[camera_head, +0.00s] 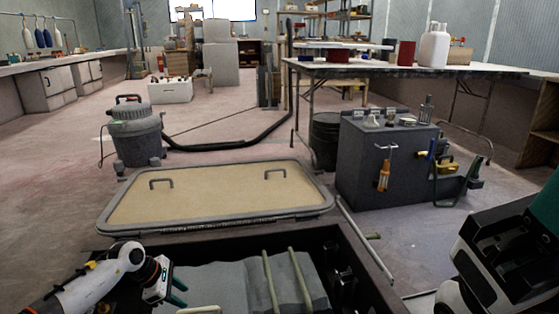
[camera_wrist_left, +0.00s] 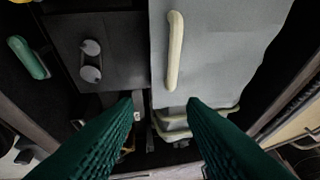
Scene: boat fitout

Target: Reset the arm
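My left arm comes in from the lower left in the head view. Its left gripper (camera_head: 178,291) is over the left part of an open dark compartment (camera_head: 345,238). In the left wrist view the two green fingers of this gripper (camera_wrist_left: 160,101) stand apart with nothing between them. Beyond the tips lies a grey panel (camera_wrist_left: 225,60) with a pale handle (camera_wrist_left: 174,50). Part of my right arm, white and black with a green piece at the picture's edge, fills the lower right of the head view. Its fingertips cannot be made out.
A beige hatch lid (camera_head: 215,190) with two handles lies beyond the compartment. A grey tool box (camera_head: 375,165) stands to its right and a shop vacuum (camera_head: 135,133) behind it at left. A worktable (camera_head: 400,68) stands farther back. Open floor lies at left.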

